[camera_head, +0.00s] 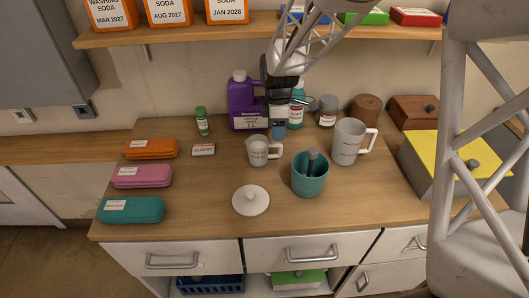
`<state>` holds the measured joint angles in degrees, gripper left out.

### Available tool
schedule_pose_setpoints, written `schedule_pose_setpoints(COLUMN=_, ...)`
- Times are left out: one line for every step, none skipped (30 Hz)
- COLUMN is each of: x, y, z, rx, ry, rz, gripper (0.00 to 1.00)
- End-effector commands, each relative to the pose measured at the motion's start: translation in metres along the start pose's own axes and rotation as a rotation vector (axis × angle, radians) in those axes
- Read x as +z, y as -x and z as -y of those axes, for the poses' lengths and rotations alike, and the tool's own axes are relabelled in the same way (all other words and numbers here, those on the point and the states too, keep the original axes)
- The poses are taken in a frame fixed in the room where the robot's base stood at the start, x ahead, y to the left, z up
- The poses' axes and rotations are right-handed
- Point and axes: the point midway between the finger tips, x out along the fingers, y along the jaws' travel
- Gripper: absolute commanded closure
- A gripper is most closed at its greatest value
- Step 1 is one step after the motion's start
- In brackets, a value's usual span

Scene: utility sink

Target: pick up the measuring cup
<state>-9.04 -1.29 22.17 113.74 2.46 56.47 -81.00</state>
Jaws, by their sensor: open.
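Two pale cups with handles and red markings stand upright on the wooden counter, and I cannot tell for sure which is the measuring cup. The smaller cup (257,152) is near the middle, its handle to the right. The larger, taller cup (348,143) stands to the right, its handle also to the right. My gripper (278,132) is open and points down, just above and behind the smaller cup in the picture, apart from the larger one. Its fingertips are small and partly unclear. I see nothing held in it.
A teal cup (310,177) holding a dark tool and a white round lid (251,201) stand in front. A purple bottle (244,105), a green-capped jar (203,122) and other containers stand behind. Cases (142,176) line the left. A yellow-topped box (459,160) is at right.

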Motion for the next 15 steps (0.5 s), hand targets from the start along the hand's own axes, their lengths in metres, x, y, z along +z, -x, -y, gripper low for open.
schedule_pose_setpoints(x=0.0, y=-0.0014, z=0.0001, rx=0.0, ry=0.0, rz=0.0, gripper=0.56)
schedule_pose_setpoints(x=0.0, y=-0.0019, z=0.0001, rx=0.0, ry=0.0, rz=0.0, gripper=0.56)
schedule_pose_setpoints(x=0.0, y=-0.002, z=0.0001, rx=0.0, ry=0.0, rz=0.0, gripper=0.56)
schedule_pose_setpoints(x=0.0, y=-0.002, z=0.0001, rx=0.0, ry=0.0, rz=0.0, gripper=0.56)
schedule_pose_setpoints(x=0.0, y=-0.0019, z=0.0001, rx=0.0, ry=0.0, rz=0.0, gripper=0.56)
schedule_pose_setpoints(x=0.0, y=-0.002, z=0.0001, rx=0.0, ry=0.0, rz=0.0, gripper=0.56)
schedule_pose_setpoints(x=0.0, y=-0.002, z=0.0001, rx=0.0, ry=0.0, rz=0.0, gripper=0.56)
schedule_pose_setpoints(x=0.0, y=-0.002, z=0.0001, rx=0.0, ry=0.0, rz=0.0, gripper=0.56)
schedule_pose_setpoints(x=0.0001, y=-0.0021, z=0.0001, rx=0.0, ry=0.0, rz=0.0, gripper=0.56)
schedule_pose_setpoints(x=0.0001, y=-0.0024, z=0.0001, rx=0.0, ry=0.0, rz=0.0, gripper=0.56)
schedule_pose_setpoints(x=0.0001, y=-0.003, z=0.0002, rx=0.0, ry=0.0, rz=0.0, gripper=0.56)
schedule_pose_setpoints(x=0.0002, y=-0.0042, z=0.0003, rx=0.0, ry=0.0, rz=0.0, gripper=0.56)
schedule_pose_setpoints(x=0.0003, y=-0.0056, z=0.0004, rx=-0.001, ry=0.0, rz=0.0, gripper=0.56)
schedule_pose_setpoints(x=0.0004, y=-0.0073, z=0.0005, rx=-0.001, ry=0.0, rz=0.0, gripper=0.56)
schedule_pose_setpoints(x=0.0006, y=-0.0103, z=0.0008, rx=-0.001, ry=0.0, rz=0.0, gripper=0.56)
